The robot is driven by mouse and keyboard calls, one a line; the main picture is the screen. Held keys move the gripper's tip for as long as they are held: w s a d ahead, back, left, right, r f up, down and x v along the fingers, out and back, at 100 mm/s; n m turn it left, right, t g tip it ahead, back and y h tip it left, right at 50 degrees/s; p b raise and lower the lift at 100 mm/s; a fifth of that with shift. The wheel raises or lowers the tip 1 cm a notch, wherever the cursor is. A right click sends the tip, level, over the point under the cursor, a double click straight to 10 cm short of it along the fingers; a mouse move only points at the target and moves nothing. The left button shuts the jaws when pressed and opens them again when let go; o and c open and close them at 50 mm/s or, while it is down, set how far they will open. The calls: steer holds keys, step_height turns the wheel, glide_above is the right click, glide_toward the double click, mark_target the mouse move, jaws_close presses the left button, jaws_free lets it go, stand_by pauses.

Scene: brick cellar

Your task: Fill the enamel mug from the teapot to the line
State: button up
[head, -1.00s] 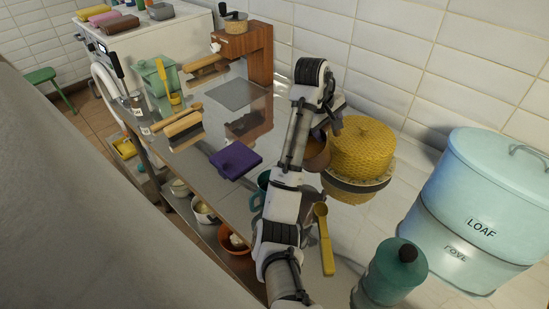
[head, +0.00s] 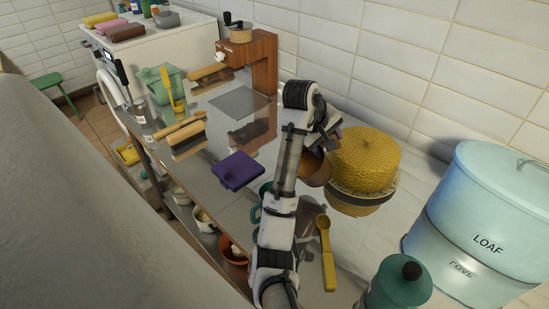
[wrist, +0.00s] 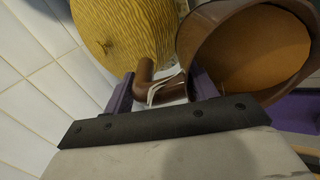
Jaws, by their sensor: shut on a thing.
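A brown teapot (head: 316,169) is held off the counter in the head view, just left of the yellow woven dome. It appears tilted. My gripper (wrist: 160,92) is shut on its curved brown handle (wrist: 144,74), between purple fingers. In the wrist view the teapot's round body (wrist: 194,42) is at the right, with a tan-orange disc inside its rim; I cannot tell whether that is liquid. A teal mug (head: 256,215) stands on the counter behind my arm, mostly hidden. Its inside and fill line cannot be seen.
The yellow woven dome (head: 364,150) sits close right of the teapot. A purple flat object (head: 237,170) lies left, a yellow spoon (head: 326,247) in front. A teal canister (head: 400,284) and large LOAF bin (head: 490,215) stand at right.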

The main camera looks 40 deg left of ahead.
steer(key=shift+s+a+r+t, duration=0.15)
steer(key=shift+s+r+t, duration=0.15)
steer(key=shift+s+t, duration=0.3)
stand_by(0.4)
steer(key=shift+s+a+r+t+h, duration=0.15)
steer(key=shift+s+r+t, duration=0.5)
steer(key=shift+r, duration=0.1)
steer(key=shift+s+a+r+t+h, duration=0.1)
steer(key=shift+s+r+t+h, duration=0.05)
steer(key=shift+s+r+t, duration=0.5)
stand_by(2.3)
